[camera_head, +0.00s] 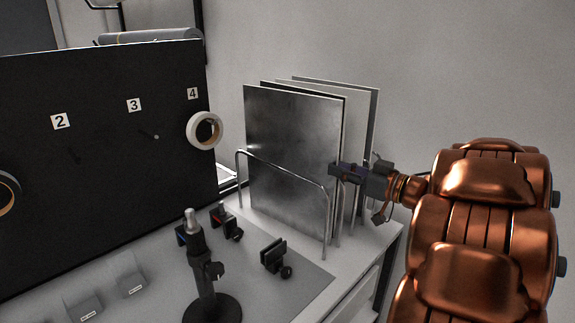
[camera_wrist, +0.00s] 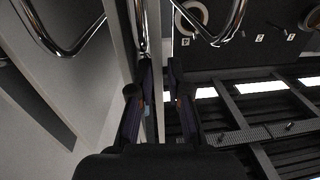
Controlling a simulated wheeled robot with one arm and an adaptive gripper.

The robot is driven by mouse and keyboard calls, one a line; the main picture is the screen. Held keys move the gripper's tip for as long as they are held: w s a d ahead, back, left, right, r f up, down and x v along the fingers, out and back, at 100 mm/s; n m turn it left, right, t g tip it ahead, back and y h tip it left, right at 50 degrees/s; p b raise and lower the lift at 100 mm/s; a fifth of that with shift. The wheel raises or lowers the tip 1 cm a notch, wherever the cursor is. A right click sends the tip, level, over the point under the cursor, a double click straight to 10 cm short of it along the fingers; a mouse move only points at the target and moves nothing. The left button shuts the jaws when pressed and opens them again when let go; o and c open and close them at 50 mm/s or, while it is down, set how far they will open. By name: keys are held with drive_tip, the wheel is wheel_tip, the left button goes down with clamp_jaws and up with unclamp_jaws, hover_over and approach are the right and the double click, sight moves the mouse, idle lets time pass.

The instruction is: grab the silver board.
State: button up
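The silver board (camera_head: 290,150) stands upright at the front of a wire rack, its smooth metallic face toward the head camera. My gripper (camera_head: 336,173) is at its right edge, about mid-height, reaching in from the right. In the wrist view my gripper (camera_wrist: 160,82) has its fingers apart, with a thin upright board edge (camera_wrist: 156,112) between them. This looks like the silver board's edge, and I see a gap beside the right finger. Firm contact on either side is not visible.
More boards (camera_head: 361,95) stand close behind in the wire rack (camera_head: 283,172). A black numbered panel (camera_head: 100,150) with a white tape roll (camera_head: 204,130) is at left. Clamps (camera_head: 274,256) and a dark stand (camera_head: 205,270) are on the table in front.

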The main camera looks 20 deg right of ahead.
drive_tip(key=x, duration=0.3)
drive_tip(key=p+x, duration=0.1)
drive_tip(key=x, duration=0.1)
drive_tip(key=shift+w+f, duration=0.3)
clamp_jaws()
